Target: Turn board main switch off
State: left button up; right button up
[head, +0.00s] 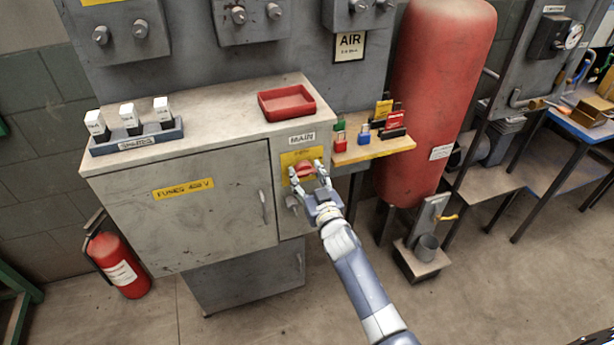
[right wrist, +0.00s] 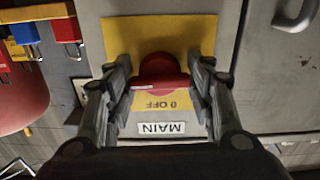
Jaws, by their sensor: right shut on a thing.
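The main switch is a red rotary knob (head: 304,170) on a yellow plate (head: 289,159) under a "MAIN" label, on the narrow right panel of the grey cabinet (head: 190,215). In the right wrist view the red knob (right wrist: 160,75) sits between the fingers, and the plate (right wrist: 122,40) shows "0 OFF" upside down. My right gripper (head: 308,174) is shut on the knob, one finger on each side; it also shows in the right wrist view (right wrist: 160,92). The fingers hide part of the knob. My left gripper is not in view.
A red tray (head: 287,103) and a rack with white fuses (head: 137,138) stand on the cabinet top. Small padlocks (head: 364,133) sit on a wooden shelf (head: 376,149) to the right. A red tank (head: 435,100) stands beyond; a fire extinguisher (head: 117,264) stands at left.

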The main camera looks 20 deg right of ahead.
jog(key=n+b, duration=0.1)
jog(key=n, duration=0.3)
jog(key=shift+n, duration=0.3)
jog(key=n+b, duration=0.1)
jog(key=n, duration=0.3)
jog(key=shift+d, duration=0.1)
jog(key=shift+r+n+b, duration=0.1)
jog(key=shift+n+b, duration=0.35)
jog(key=shift+n, duration=3.85)
jog(key=o, duration=0.8)
jog(key=s, duration=1.2)
jog(key=shift+d, duration=0.25)
